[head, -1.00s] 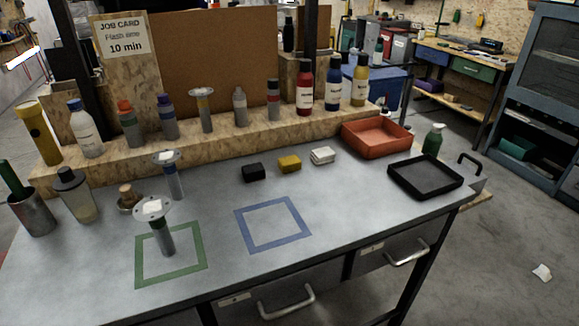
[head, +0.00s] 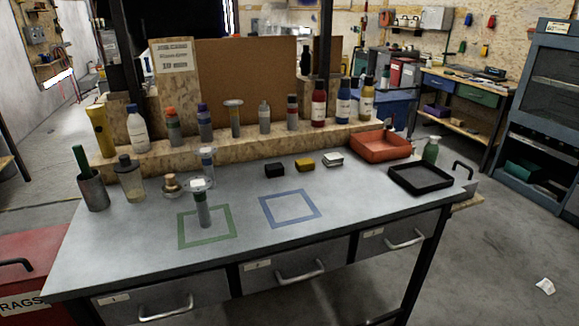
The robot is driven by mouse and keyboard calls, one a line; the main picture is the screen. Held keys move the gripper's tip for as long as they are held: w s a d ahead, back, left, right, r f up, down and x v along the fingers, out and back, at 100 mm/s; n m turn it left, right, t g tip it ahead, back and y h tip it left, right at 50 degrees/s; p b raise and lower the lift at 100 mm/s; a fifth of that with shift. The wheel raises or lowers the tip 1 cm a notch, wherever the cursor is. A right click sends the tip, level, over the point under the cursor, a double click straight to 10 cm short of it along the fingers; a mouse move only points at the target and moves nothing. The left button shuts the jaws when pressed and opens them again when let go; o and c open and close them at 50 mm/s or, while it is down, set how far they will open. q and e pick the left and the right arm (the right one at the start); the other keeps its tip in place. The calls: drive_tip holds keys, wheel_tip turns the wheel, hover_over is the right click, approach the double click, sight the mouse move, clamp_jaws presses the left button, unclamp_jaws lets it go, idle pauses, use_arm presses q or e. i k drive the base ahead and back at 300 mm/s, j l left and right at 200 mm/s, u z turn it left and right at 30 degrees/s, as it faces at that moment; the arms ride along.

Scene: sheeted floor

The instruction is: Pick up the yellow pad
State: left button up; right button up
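The yellow pad (head: 305,164) is a small block lying on the grey workbench top (head: 350,216). It sits between a black pad (head: 274,170) on its left and a white pad (head: 333,159) on its right, apart from both. The three form a row in front of the raised wooden ledge. The yellow pad is in full view with nothing on it. Neither of my grippers shows in the head view.
A blue taped square (head: 290,208) lies in front of the pads. A flanged grey part stands in the green taped square (head: 207,241). A red tray (head: 382,147) and black tray (head: 420,178) are at right. Bottles line the ledge (head: 250,147). A red rags bin (head: 30,250) stands left.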

sight(305, 164)
drive_tip(key=u, duration=1.2)
drive_tip(key=l+u, duration=0.2)
drive_tip(key=k+l+u, duration=0.2)
drive_tip(key=l, duration=0.55)
drive_tip(key=k+l, duration=0.1)
drive_tip(key=l, duration=0.3)
